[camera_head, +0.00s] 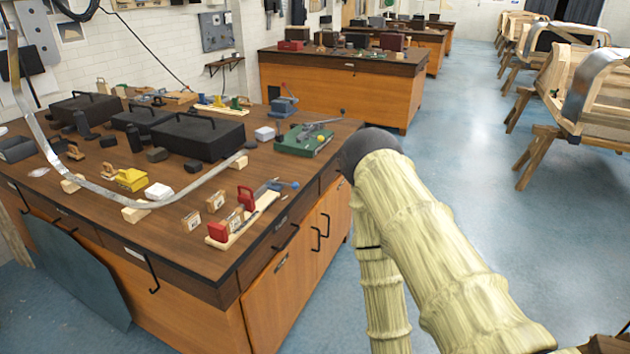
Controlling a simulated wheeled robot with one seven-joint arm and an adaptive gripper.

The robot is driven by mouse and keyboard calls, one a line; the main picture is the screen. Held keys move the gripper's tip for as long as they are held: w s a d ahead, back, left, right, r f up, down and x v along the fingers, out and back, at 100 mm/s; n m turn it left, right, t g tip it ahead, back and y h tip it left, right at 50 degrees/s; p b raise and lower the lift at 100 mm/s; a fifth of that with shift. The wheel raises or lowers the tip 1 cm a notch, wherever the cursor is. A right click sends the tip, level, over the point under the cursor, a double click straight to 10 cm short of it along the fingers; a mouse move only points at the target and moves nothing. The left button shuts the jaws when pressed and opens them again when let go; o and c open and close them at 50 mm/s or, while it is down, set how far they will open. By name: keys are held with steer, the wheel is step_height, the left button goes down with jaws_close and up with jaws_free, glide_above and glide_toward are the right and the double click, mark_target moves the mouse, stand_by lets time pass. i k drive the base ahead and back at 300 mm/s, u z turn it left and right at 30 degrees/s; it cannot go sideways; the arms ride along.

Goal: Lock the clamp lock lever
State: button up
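Several clamp-like devices lie on the near workbench (150,228); I cannot tell which one bears the lock lever. A wooden strip with red parts and a metal clamp (252,216) lies near the front right edge. A green base with a grey metal lever mechanism (304,140) lies at the right end, close to my arm in the picture. A blue-grey vise-like device (284,105) with a thin handle stands behind it. The lever positions are too small to tell. My sleeved arm rises at the right, beyond the bench's right edge; my gripper is not visible.
Black cases (197,134) and small blocks crowd the bench. A long curved metal strip (100,190) spans its left part. A second workbench (335,85) stands behind. Wooden frames (580,100) stand at the right, with clear blue floor (465,140) between.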

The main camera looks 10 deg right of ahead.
mark_target(294, 186)
steer(key=z, duration=0.05)
steer(key=i, duration=0.4)
steer(key=z, duration=0.3)
steer(key=k, duration=1.3)
steer(key=u, duration=0.7)
steer(key=i, duration=1.55)
steer(key=z, duration=0.8)
steer(key=i, duration=0.3)
steer(key=z, duration=0.3)
